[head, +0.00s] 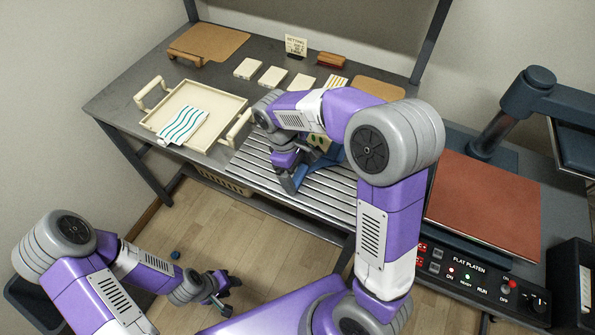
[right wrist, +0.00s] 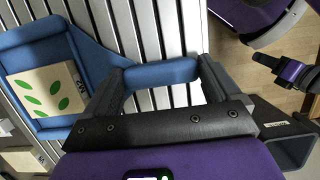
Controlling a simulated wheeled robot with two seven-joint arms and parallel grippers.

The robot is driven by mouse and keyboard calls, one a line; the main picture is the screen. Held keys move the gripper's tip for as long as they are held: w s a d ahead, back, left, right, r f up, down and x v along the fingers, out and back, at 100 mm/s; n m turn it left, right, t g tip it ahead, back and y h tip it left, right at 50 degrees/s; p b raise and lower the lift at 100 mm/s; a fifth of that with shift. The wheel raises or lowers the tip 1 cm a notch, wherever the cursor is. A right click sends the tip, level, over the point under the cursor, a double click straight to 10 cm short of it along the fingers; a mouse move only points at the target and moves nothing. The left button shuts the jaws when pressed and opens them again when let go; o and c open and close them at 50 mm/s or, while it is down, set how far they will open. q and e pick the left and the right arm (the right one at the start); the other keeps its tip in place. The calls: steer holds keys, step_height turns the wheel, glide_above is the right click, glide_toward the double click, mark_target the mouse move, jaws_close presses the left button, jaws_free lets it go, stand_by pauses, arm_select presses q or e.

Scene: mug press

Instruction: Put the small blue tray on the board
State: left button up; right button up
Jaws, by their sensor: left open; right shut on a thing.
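The small blue tray (right wrist: 70,45) is in the right wrist view, with a cream tile with green leaf marks (right wrist: 46,89) lying in it. My right gripper (right wrist: 160,75) is shut on the tray's blue handle (right wrist: 163,73). In the head view the tray (head: 332,157) is largely hidden behind my right arm, over the slatted metal rack; I cannot tell whether it touches the slats. My left gripper (head: 222,290) is open and empty, low over the floor. A tan board (head: 225,41) lies at the back left of the table. Another tan board (head: 380,89) lies at the back right.
A cream tray (head: 225,102) with a wavy-striped tile (head: 184,124) stands left of the slatted rack (head: 255,168). Several cream tiles (head: 272,76) lie behind. The press with a red-brown plate (head: 485,205) is at right, its arm swung aside. A small sign (head: 296,46) stands at the back.

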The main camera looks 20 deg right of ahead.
steer(key=o, duration=0.9)
steer(key=shift+f, duration=0.1)
steer(key=shift+o, duration=0.2)
steer(key=p+v, duration=0.5)
steer(key=v, duration=0.7)
